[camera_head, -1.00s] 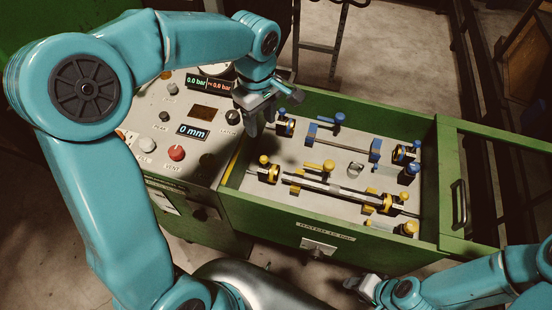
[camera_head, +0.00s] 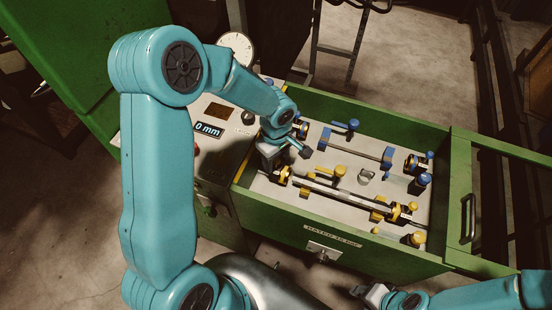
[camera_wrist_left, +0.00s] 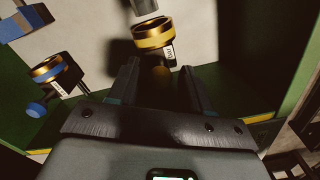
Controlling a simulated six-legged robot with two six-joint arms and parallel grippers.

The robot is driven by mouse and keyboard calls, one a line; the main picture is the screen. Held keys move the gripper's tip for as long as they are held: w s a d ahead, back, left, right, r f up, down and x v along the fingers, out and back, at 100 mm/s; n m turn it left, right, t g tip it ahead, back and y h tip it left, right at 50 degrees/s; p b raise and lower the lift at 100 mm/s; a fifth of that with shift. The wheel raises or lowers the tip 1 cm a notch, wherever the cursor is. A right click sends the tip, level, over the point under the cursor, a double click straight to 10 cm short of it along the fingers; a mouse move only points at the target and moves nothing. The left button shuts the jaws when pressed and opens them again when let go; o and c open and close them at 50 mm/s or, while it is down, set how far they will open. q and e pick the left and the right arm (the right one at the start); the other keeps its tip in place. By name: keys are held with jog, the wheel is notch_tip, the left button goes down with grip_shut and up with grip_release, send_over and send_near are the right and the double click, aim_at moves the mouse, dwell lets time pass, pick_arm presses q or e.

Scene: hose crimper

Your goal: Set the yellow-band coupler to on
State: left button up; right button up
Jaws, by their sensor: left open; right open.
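The yellow-band coupler (camera_head: 284,177) is at the left end of the long yellow-fitted rod in the green tray. In the left wrist view it is a dark cylinder with gold bands and a white label (camera_wrist_left: 153,37). A shadowed yellow knob (camera_wrist_left: 160,74) projects from it toward me, between the fingers. My left gripper (camera_head: 278,163) is open above this coupler and hides the knob in the head view. In the left wrist view, my left gripper (camera_wrist_left: 159,84) has a finger on each side of the knob; contact cannot be told. My right gripper (camera_head: 366,292) is open, outside the tray's front.
A blue-band coupler (camera_wrist_left: 56,72) with a blue knob is beside the yellow one. The rod (camera_head: 345,194) runs right to another yellow-banded fitting (camera_head: 400,213). The green tray wall (camera_head: 300,228) borders the front; a control panel with a mm display (camera_head: 208,130) is at left.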

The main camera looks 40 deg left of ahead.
pick_arm(q)
jog(key=shift+f, duration=0.55)
jog(key=shift+c, duration=0.3)
